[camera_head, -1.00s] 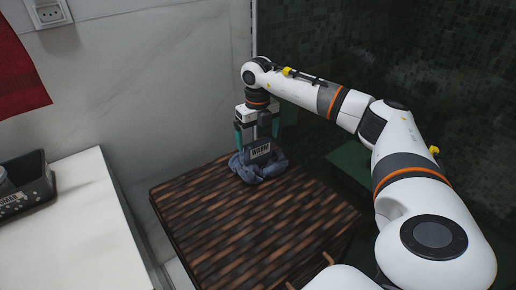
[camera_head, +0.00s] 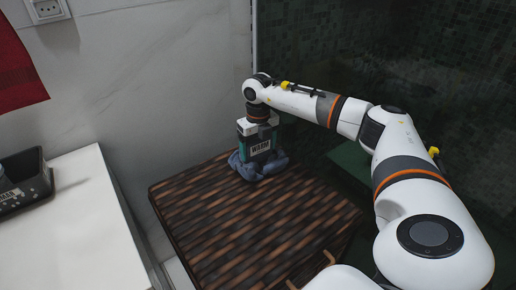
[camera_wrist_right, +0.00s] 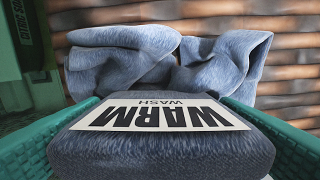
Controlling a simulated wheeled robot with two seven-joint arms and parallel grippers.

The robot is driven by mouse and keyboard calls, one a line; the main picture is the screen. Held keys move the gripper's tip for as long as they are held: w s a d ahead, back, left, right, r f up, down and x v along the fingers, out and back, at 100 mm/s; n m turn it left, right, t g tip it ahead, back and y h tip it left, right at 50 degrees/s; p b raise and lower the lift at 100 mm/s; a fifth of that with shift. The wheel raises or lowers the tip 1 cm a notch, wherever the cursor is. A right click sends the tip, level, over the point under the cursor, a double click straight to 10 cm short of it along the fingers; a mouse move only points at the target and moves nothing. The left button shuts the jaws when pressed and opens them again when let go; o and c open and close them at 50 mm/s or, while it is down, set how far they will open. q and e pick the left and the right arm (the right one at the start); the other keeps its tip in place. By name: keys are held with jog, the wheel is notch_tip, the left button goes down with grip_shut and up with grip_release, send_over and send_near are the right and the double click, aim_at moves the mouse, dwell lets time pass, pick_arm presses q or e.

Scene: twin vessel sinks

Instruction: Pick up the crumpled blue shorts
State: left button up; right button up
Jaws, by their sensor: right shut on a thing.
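The crumpled blue shorts (camera_head: 246,172) lie in a heap on the far end of the brown woven hamper lid (camera_head: 250,225). A white label reading "WARM WASH" is on them. My right gripper (camera_head: 261,148) points down from above and is shut on the shorts. In the right wrist view, its teal fingers (camera_wrist_right: 165,150) press on both sides of the labelled part of the shorts (camera_wrist_right: 170,152), and loose folds spread beyond it. The shorts appear to rest on the lid still. My left gripper is out of view.
A white counter (camera_head: 75,225) with a dark tray (camera_head: 25,185) stands at left. A red towel (camera_head: 15,65) hangs on the wall. A marble wall (camera_head: 160,80) is close behind the hamper, with dark glass and tiles at right. The front of the lid is clear.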

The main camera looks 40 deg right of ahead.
jog(key=shift+r, duration=0.1)
jog(key=shift+r, duration=0.35)
pick_arm(q)
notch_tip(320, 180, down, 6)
jog(key=p, duration=0.1)
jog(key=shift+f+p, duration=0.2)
jog(key=shift+p, duration=0.2)
pick_arm(e)
notch_tip(320, 180, up, 9)
jog(key=shift+r, duration=0.15)
